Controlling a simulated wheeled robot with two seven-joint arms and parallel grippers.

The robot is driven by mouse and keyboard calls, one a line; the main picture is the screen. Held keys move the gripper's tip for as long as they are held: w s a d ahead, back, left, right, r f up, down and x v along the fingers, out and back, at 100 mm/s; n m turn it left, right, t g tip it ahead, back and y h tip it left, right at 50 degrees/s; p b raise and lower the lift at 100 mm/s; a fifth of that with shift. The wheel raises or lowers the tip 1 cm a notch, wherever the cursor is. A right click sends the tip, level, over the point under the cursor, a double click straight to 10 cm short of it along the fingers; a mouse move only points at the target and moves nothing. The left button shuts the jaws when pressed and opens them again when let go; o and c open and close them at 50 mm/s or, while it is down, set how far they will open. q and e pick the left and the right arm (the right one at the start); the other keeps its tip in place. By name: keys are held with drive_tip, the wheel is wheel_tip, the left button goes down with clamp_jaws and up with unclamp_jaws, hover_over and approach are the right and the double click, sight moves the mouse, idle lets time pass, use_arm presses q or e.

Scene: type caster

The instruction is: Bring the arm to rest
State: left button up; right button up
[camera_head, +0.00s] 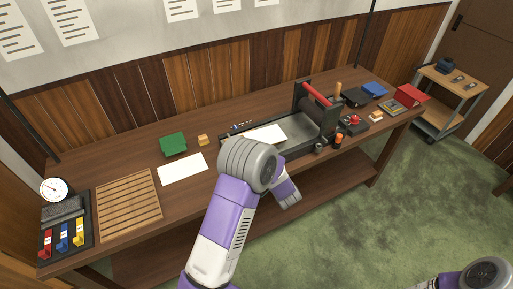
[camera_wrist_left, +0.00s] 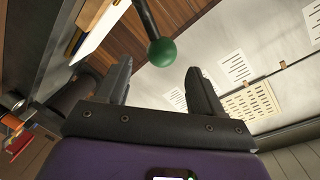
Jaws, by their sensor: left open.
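My left arm (camera_head: 222,228) comes up from the bottom middle of the head view and bends over the front edge of the workbench. Its gripper is hidden there behind the arm links. In the left wrist view my left gripper (camera_wrist_left: 160,70) has its two dark fingers spread apart, with nothing held between them. A green ball knob (camera_wrist_left: 161,53) on a dark rod shows just past the fingertips; I cannot tell the exact gap. A link of my right arm (camera_head: 486,274) shows at the bottom right corner of the head view; its gripper is out of view.
The workbench (camera_head: 225,119) carries a black press with a red bar (camera_head: 318,95), a green block (camera_head: 173,144), a white sheet (camera_head: 182,168), a slatted wooden rack (camera_head: 128,205) and a dial gauge (camera_head: 54,189). A cart (camera_head: 447,92) stands right. Green floor (camera_head: 400,200) lies open in front.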

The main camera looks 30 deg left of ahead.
use_arm(q)
drive_tip(key=shift+s+d+r, duration=0.1)
drive_tip(key=shift+s+d, duration=0.25)
drive_tip(key=shift+d, duration=0.15)
drive_tip(key=s+d+f+g+h+b, duration=0.1)
drive_tip(key=s+d+f+h, duration=0.15)
drive_tip(key=f, duration=0.45)
drive_tip(key=s+d+f+h+b, duration=0.1)
drive_tip(key=s+d+f+h, duration=0.1)
drive_tip(key=d+f+h, duration=0.3)
drive_tip(key=s+d+f+g+h, duration=0.1)
drive_tip(key=s+d+f+h, duration=0.1)
drive_tip(key=f, duration=0.6)
drive_tip(key=s+d+f+n+g+h+b, duration=0.1)
drive_tip(key=s+d+f+g+h, duration=0.2)
drive_tip(key=s+d, duration=0.3)
drive_tip(key=s+d+f+n+g+h+b, duration=0.1)
drive_tip(key=s+d+f+g+h, duration=0.3)
drive_tip(key=s, duration=1.1)
drive_tip(key=d+f, duration=0.1)
drive_tip(key=d, duration=0.1)
drive_tip(key=shift+d+f+n+h, duration=0.15)
drive_tip(key=shift+d+n+h, duration=0.15)
drive_tip(key=shift+h, duration=0.05)
